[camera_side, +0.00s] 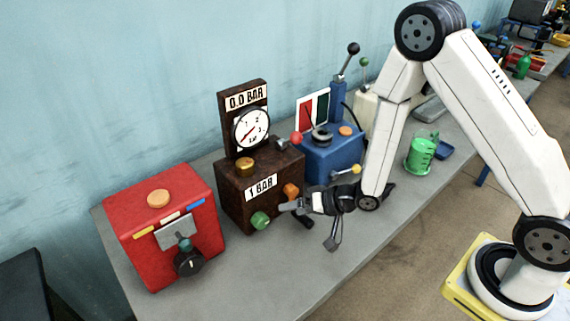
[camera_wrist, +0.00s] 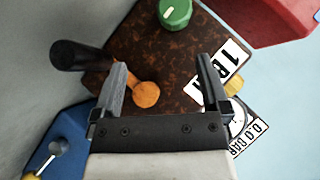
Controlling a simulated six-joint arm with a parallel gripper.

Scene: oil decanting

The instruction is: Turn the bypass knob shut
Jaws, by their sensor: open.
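The brown box (camera_side: 236,196) carries a "1 BAR" label (camera_side: 261,187), a green knob (camera_side: 260,220) low on its front and an orange knob (camera_side: 291,190) at the right. No label marks either as the bypass. In the wrist view the green knob (camera_wrist: 175,12) has a pale line and lies beyond the fingertips; the orange knob (camera_wrist: 146,95) appears between the fingers. My gripper (camera_side: 308,226) is in front of the box's right side, fingers spread; in the wrist view my gripper (camera_wrist: 161,65) is open and holds nothing. Contact with the orange knob cannot be told.
A black cylinder (camera_wrist: 80,55) juts out beside one finger. A gauge (camera_side: 251,129) reading 0.0 BAR stands on the brown box. A red box (camera_side: 160,225) with a black knob (camera_side: 189,262) is left; a blue box (camera_side: 335,160) is right.

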